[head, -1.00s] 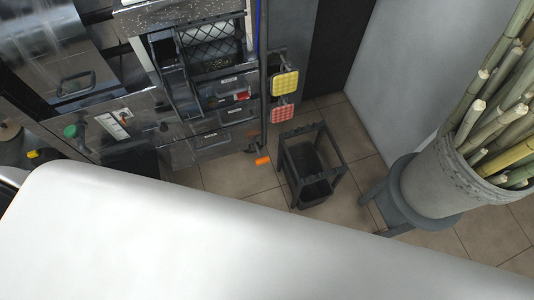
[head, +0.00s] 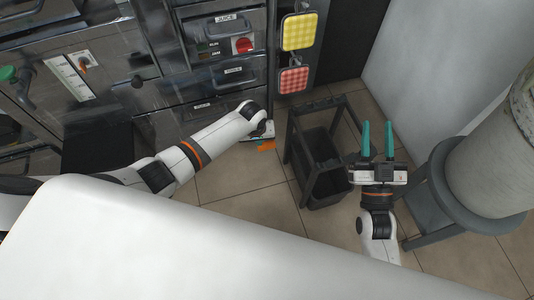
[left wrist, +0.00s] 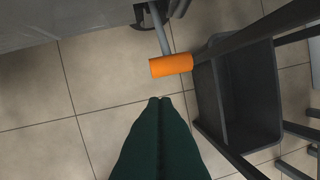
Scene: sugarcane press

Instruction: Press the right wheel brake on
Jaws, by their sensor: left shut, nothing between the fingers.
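The orange wheel brake pedal (head: 266,145) is low at the machine's front right corner, largely behind my left gripper in the head view. In the left wrist view the orange pedal (left wrist: 171,65) is a short cylinder on a grey metal bar, beside a caster that shows only in part. My left gripper (head: 262,132) is above the pedal, pointing down. In the left wrist view its green fingers (left wrist: 167,100) are together and empty, with their tips just short of the pedal in the picture. My right gripper (head: 377,140) is open and empty, with its teal fingers apart.
A black bin in a dark frame (head: 322,165) stands right of the pedal, close to both grippers. A grey stool (head: 440,190) holds a large pot (head: 495,165) at the right. The metal machine (head: 110,75) fills the upper left. Tiled floor (head: 240,178) is clear before it.

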